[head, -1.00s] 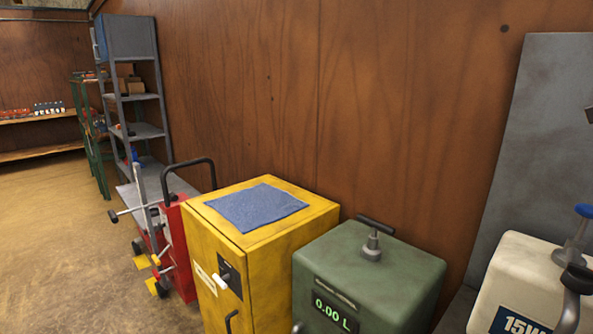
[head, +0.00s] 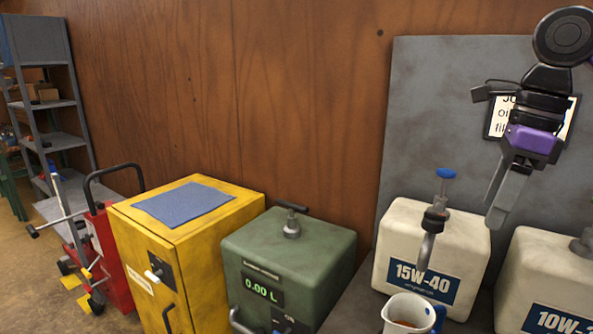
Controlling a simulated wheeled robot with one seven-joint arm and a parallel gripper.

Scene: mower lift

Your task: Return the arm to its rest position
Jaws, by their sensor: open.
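My arm comes in at the upper right of the head view. My gripper (head: 506,192) hangs from a purple-and-black wrist with its grey fingers pointing down. It is open, with nothing seen between the fingers. It is in front of the grey back panel, above and right of the 15W-40 oil container (head: 447,228), and appears clear of it. Part of a white sign (head: 497,118) on the panel is hidden behind my wrist.
A white jug (head: 407,312) stands below the 15W-40 container's spout. A second container marked 10W (head: 545,270) is at right. A green tank (head: 290,258) reading 0.00 L, a yellow cabinet (head: 185,240) with a blue cloth (head: 183,204) and a red lift (head: 112,250) stand leftward.

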